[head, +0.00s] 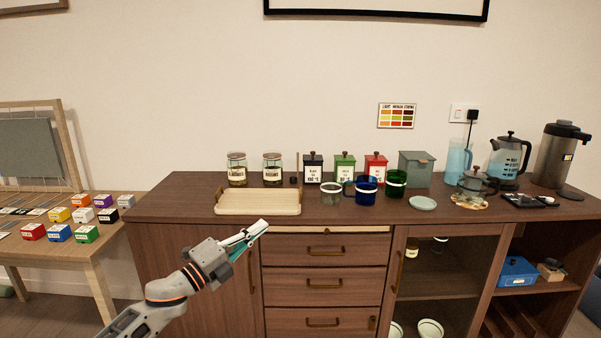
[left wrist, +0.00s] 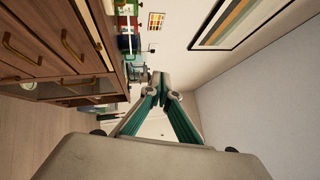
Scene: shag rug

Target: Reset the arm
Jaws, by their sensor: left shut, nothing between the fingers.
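My left gripper (head: 262,227) is in front of the sideboard (head: 150,208), just below and before its top edge, near the wooden tray (head: 257,208). Its fingers are together with nothing between them. In the left wrist view the gripper (left wrist: 161,76) shows its green-sided fingers meeting at the tips, and the sideboard drawers (left wrist: 60,55) lie to its left. The left arm (head: 165,290) comes up from the bottom left and touches nothing that I can see. My right gripper is not in view.
On the sideboard stand glass jars (head: 237,170), a black tin (head: 313,168), a green tin (head: 345,168), a red tin (head: 376,168), cups (head: 366,190), a kettle (head: 508,160) and a tall dispenser (head: 556,155). A side table (head: 90,245) at left bears several coloured boxes. Free space lies before the drawers.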

